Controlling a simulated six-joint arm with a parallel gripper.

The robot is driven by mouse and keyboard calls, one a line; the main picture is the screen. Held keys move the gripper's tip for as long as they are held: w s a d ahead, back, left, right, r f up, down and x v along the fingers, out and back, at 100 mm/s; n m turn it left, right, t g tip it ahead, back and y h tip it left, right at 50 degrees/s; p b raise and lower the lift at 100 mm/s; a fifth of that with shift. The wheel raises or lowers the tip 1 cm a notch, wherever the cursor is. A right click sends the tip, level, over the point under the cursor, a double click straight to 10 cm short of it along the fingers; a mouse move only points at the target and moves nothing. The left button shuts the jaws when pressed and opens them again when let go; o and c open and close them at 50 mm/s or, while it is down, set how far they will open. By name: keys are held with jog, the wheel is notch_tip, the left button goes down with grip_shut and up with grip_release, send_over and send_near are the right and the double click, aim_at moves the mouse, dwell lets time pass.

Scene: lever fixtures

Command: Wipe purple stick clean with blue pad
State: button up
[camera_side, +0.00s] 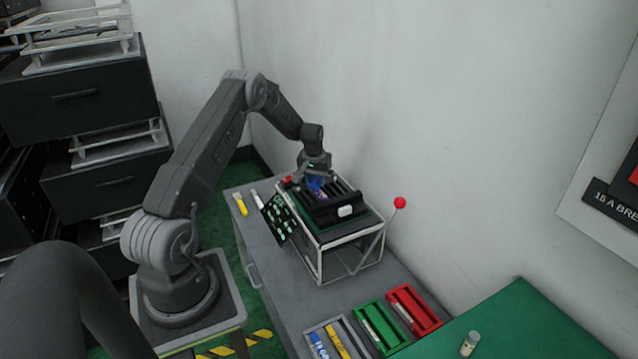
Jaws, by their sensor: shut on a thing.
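My gripper (315,176) points down over the black slotted holder (337,209) on top of the white-framed fixture. It is shut on the blue pad (313,184), of which only a small blue patch shows between and below the jaws. The purple stick (321,194) shows as a small purple spot just under the pad, at the holder. The pad and the stick look close together; I cannot tell whether they touch. Most of the stick is hidden.
A lever with a red ball (400,203) rises at the fixture's right. A dark panel with pale green buttons (282,219) leans on its left. Yellow (240,204) and white sticks lie behind. Grey, green (381,327) and red (414,309) trays stand in front. A small jar (469,343) stands on the green table.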

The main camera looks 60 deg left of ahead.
aim_at(322, 193)
jog(key=shift+d+r, duration=0.1)
jog(key=shift+r, duration=3.85)
jog(key=shift+s+d+f, duration=0.1)
jog(key=shift+d+f, duration=0.6)
jog(key=shift+f, duration=0.6)
jog(key=shift+w+d+f, duration=0.1)
jog(key=shift+d+f, duration=0.6)
jog(key=shift+f, duration=0.65)
jog(key=shift+s+d+f, duration=0.1)
jog(key=shift+d+f, duration=0.6)
jog(key=shift+f, duration=0.6)
jog(key=shift+d, duration=0.3)
jog(key=shift+d+f, duration=0.15)
jog(key=shift+a, duration=0.45)
notch_tip(322, 193, up, 8)
